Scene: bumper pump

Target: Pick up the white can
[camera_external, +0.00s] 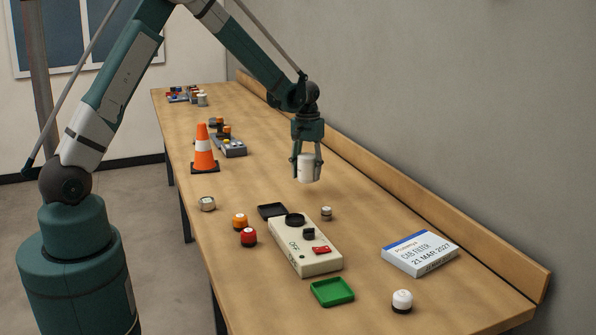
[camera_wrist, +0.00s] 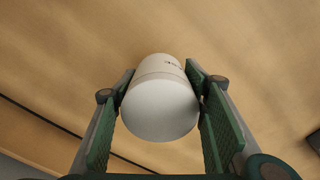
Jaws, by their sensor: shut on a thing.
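The white can (camera_external: 306,168) is held between the fingers of my gripper (camera_external: 307,163), above the wooden table. In the external view it looks upright and clear of the tabletop. In the wrist view the white can (camera_wrist: 161,100) fills the space between the two green finger pads of my gripper (camera_wrist: 160,112). Its plain pale end faces the camera, and some dark print shows near its far end. The gripper is shut on it.
Below on the wooden table (camera_external: 365,215) are a cream control box (camera_external: 305,255), a green tray (camera_external: 332,291), a black tray (camera_external: 272,211), several small knobs and a filter box (camera_external: 420,252). An orange cone (camera_external: 204,150) stands to the left. A wooden ledge (camera_external: 440,213) runs along the wall.

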